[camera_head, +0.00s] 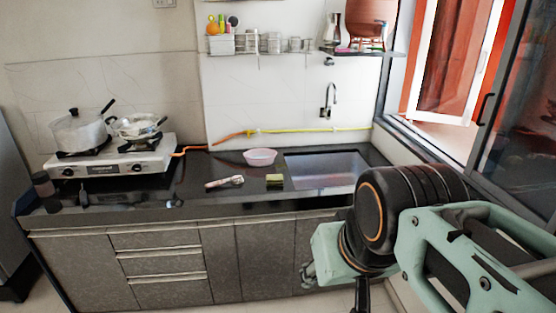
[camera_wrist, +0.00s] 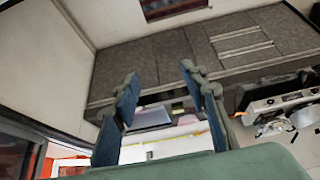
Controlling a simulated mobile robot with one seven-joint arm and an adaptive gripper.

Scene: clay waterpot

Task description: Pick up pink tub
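The pink tub (camera_head: 260,157) is a small, shallow, open bowl. It stands upright on the dark countertop (camera_head: 222,172), left of the sink (camera_head: 326,169). My gripper (camera_wrist: 160,75) is open in the wrist view, its two blue-padded fingers wide apart with nothing between them. In the head view my arm reaches in from the right, and its end is low in front of the cabinets, well apart from the tub.
A green-yellow sponge (camera_head: 275,180) and a pale packet-like item (camera_head: 224,182) lie in front of the tub. A yellow-orange hose (camera_head: 290,131) runs behind it. A gas stove (camera_head: 110,161) with pots stands at left. A shelf with a clay pot (camera_head: 370,20) is above the sink.

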